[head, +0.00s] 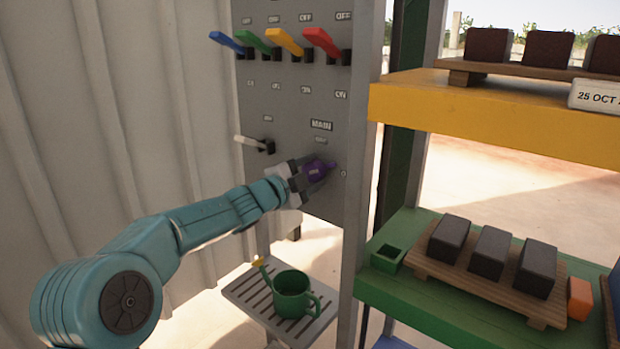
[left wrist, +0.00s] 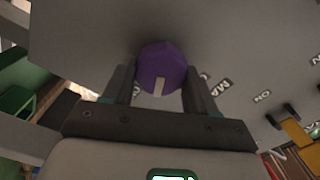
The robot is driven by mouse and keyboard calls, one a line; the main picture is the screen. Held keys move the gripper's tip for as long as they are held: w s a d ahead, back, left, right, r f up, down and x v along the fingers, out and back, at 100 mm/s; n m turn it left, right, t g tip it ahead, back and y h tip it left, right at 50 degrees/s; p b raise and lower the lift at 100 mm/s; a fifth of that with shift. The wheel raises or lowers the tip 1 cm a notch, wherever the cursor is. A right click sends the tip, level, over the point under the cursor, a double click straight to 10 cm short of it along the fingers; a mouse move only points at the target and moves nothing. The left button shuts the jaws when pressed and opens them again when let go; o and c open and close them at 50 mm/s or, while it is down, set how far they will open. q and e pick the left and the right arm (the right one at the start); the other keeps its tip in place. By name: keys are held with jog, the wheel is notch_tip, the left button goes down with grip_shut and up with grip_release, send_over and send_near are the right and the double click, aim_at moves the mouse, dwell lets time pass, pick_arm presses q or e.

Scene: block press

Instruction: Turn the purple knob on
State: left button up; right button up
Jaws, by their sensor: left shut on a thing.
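The purple knob (head: 315,171) sits on the grey control panel (head: 290,110), below the MAIN label. My left gripper (head: 303,180) is at the knob, its fingers around it. In the left wrist view the purple knob (left wrist: 161,68) lies between the two fingers of the left gripper (left wrist: 160,92), with a pale mark pointing toward the gripper's palm. The left gripper is shut on the knob. My right gripper is not in view.
Blue, green, yellow and red levers (head: 322,43) stick out at the panel's top, and a white lever (head: 254,142) sits left of the knob. A green watering can (head: 292,293) stands on a slatted shelf below. Shelves with dark blocks (head: 490,252) are on the right.

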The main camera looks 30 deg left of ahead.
pick_arm(q)
jog(key=m+b, duration=0.1)
jog(key=m, duration=0.3)
jog(key=shift+f+m+b, duration=0.2)
jog(key=shift+m+b, duration=0.2)
jog(key=shift+m, duration=0.3)
jog(key=o, duration=1)
jog(key=shift+s, duration=0.1)
jog(key=shift+s+a+r, duration=0.1)
jog(key=shift+s, duration=0.25)
jog(key=s, duration=1)
jog(key=s+a, duration=0.1)
jog(key=s, duration=0.4)
jog(key=shift+s, duration=0.2)
